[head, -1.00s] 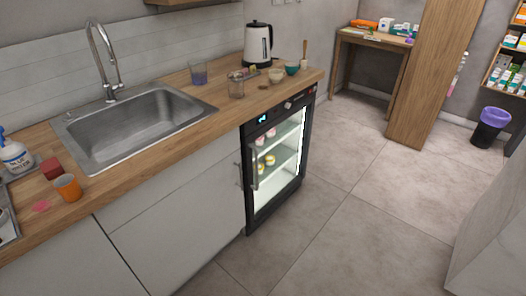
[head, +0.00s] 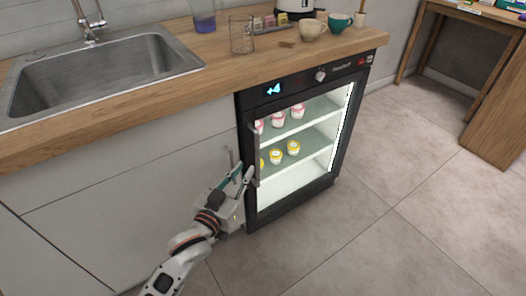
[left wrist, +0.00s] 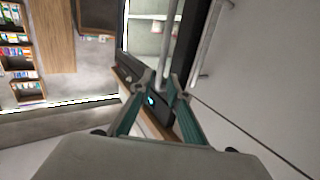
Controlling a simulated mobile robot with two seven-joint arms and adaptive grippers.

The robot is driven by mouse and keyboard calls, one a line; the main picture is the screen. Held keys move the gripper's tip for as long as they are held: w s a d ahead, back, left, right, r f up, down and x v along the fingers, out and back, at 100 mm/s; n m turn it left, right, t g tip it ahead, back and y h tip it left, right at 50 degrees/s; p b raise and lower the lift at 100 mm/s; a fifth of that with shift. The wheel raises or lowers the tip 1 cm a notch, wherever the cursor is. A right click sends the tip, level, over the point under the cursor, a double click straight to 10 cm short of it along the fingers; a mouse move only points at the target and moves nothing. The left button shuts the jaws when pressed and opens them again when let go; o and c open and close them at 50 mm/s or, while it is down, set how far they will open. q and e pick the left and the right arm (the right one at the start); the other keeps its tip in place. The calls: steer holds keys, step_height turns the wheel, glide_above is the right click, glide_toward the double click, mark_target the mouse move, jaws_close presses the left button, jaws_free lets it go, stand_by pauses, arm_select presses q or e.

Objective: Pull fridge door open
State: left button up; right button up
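The small black fridge (head: 300,77) stands under the wooden counter. Its glass door (head: 320,150) is shut and lit inside. The door's vertical bar handle (head: 254,150) is on its left edge and also shows in the left wrist view (left wrist: 174,40). My left gripper (head: 244,170) is at the lower part of this handle, its fingers spread. In the left wrist view its teal fingers (left wrist: 162,82) lie on either side of the bar's line. I cannot tell whether they touch the bar. My right gripper is not in view.
A white cabinet front (head: 120,190) with its own thin handle (head: 230,158) adjoins the fridge on the left. Pink and yellow-topped cups (head: 293,147) stand on the fridge shelves. A glass beaker (head: 242,36) and cups stand on the counter above. The floor (head: 400,230) before the door is clear.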

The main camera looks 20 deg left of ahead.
mark_target(256, 148)
arm_select(q)
steer(key=shift+t, duration=0.3)
steer(key=w+b, duration=0.1)
steer(key=w, duration=0.3)
steer(key=w+b, duration=0.1)
steer(key=w, duration=0.4)
steer(key=shift+w+d+b, duration=0.2)
steer(key=shift+w+b, duration=0.05)
steer(key=shift+b, duration=0.05)
steer(key=shift+w+r, duration=0.1)
steer(key=shift+w, duration=0.75)
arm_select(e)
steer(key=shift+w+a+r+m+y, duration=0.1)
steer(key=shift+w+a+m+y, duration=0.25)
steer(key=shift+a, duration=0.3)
arm_select(q)
jaws_close()
